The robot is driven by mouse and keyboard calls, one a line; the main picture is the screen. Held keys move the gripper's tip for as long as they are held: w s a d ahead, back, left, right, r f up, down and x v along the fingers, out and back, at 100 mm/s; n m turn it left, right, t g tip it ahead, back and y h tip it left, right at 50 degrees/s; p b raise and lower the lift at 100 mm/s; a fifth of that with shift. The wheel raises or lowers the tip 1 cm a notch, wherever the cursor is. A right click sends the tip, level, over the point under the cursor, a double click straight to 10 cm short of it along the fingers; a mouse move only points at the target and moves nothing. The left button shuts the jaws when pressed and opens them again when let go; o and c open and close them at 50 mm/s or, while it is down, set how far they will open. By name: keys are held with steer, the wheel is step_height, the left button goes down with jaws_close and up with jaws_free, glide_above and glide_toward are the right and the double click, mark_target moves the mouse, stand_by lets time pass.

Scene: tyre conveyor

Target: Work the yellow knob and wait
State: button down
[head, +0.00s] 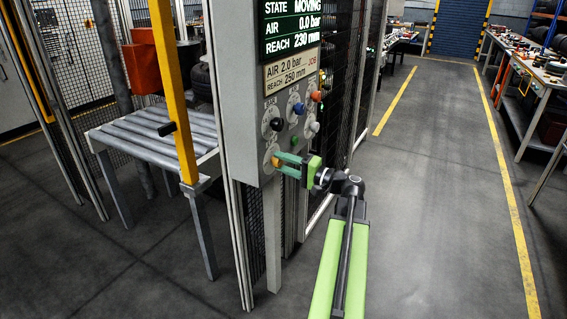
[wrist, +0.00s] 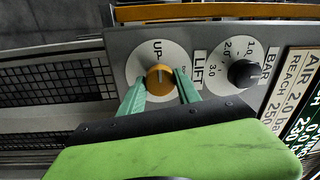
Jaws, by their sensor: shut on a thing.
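The yellow knob (wrist: 160,79) is the lowest dial on the grey control panel (head: 237,100), on a white disc marked UP beside a LIFT label. A pale mark on it faces roughly toward UP. My gripper (wrist: 160,92) has its two green fingers on either side of the knob, shut on it. In the head view my gripper (head: 279,163) reaches the panel's lower part from the right, and the fingers partly hide the knob. The screen (head: 291,24) reads STATE MOVING, AIR 0.0 bar, REACH 230 mm.
A black knob (head: 276,124) marked BAR sits above, with blue (head: 298,108), red (head: 317,96) and white (head: 315,127) controls nearby. A job card (head: 290,72) reads AIR 2.0 bar, REACH 250 mm. A roller conveyor (head: 150,137) stands left; the aisle right is clear.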

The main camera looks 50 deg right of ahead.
steer(key=c, duration=0.9)
jaws_free()
steer(key=shift+o, duration=0.2)
steer(key=shift+s, duration=0.1)
steer(key=b+v, duration=0.1)
steer(key=v, duration=1.6)
steer(key=shift+s, duration=0.2)
